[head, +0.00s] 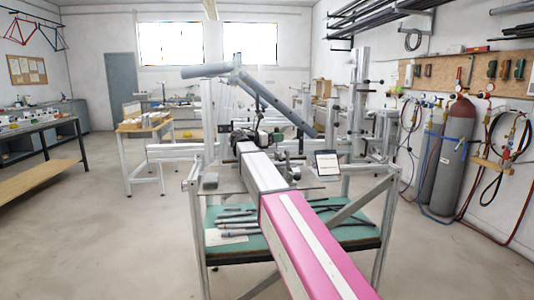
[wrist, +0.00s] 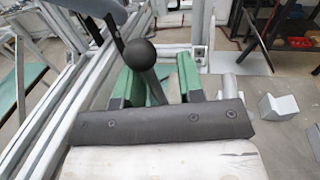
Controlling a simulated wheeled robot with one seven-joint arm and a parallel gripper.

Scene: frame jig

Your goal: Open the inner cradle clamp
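In the wrist view a black ball knob (wrist: 139,53) tops a dark lever (wrist: 154,86), which looks like the handle of a clamp. My gripper (wrist: 159,68) has two green fingers, parted, with the lever in the gap between them. The lever looks nearer the left finger; I cannot tell whether it touches. The knob stands out near the fingertips. The clamp's lower part is hidden behind my gripper's dark bar. In the head view my white and pink arm reaches to the jig (head: 208,165) and hides most of the clamp and gripper.
Grey bicycle tubes (head: 275,103) are held in the jig above my gripper. A dark tube (wrist: 98,6) passes close by the knob at upper left. A green shelf (head: 222,242) with loose tubes lies below. A small tablet (head: 326,162) stands to the right. Gas bottles (head: 455,150) stand at the right wall.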

